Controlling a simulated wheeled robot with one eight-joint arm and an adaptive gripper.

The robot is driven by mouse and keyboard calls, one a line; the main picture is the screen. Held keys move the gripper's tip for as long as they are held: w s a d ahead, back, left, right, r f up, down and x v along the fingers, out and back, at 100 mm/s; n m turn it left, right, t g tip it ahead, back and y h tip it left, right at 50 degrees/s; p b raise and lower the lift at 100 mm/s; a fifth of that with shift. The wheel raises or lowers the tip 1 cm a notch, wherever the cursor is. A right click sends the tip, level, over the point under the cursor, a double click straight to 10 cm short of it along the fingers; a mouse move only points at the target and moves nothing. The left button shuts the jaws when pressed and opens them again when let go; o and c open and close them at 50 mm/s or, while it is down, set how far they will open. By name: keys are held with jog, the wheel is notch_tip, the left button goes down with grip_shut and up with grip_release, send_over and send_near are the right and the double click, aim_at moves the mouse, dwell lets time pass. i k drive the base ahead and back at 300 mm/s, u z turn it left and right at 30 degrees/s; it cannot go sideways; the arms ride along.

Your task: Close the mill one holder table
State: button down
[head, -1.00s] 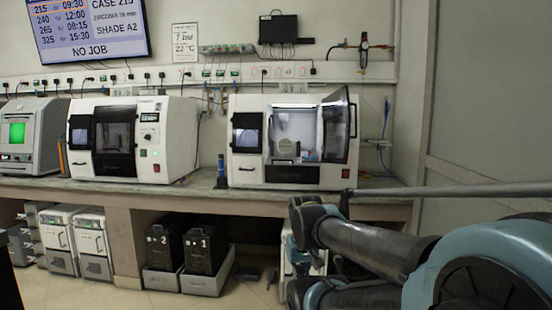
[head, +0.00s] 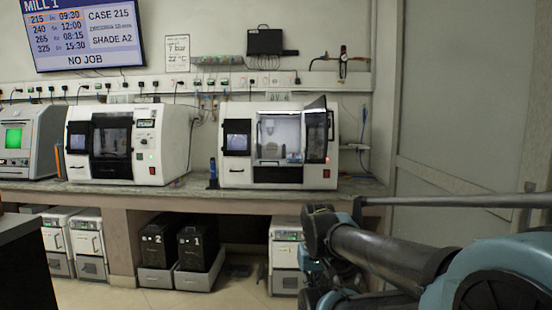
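Two white milling machines stand on the far bench. The right mill (head: 237,176) has its dark-framed door (head: 316,136) swung open to the right, showing a lit chamber (head: 268,138) with a pale round part inside. The holder table is too small to make out clearly in there. The left mill (head: 146,168) has its dark front window closed. Black boxes marked 2 (head: 152,246) and 1 (head: 197,246) stand below the bench. My arm reaches in from the lower right, well short of the mills; my gripper is not visible.
The stone-topped bench (head: 200,189) runs along the wall. A grey machine with a green screen (head: 14,138) stands at its left end. A dark counter edge (head: 30,228) is close at the lower left. The floor (head: 175,299) ahead is clear.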

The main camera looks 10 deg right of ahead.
aim_at(279, 155)
jog(key=z, duration=0.3)
jog(key=i, duration=0.85)
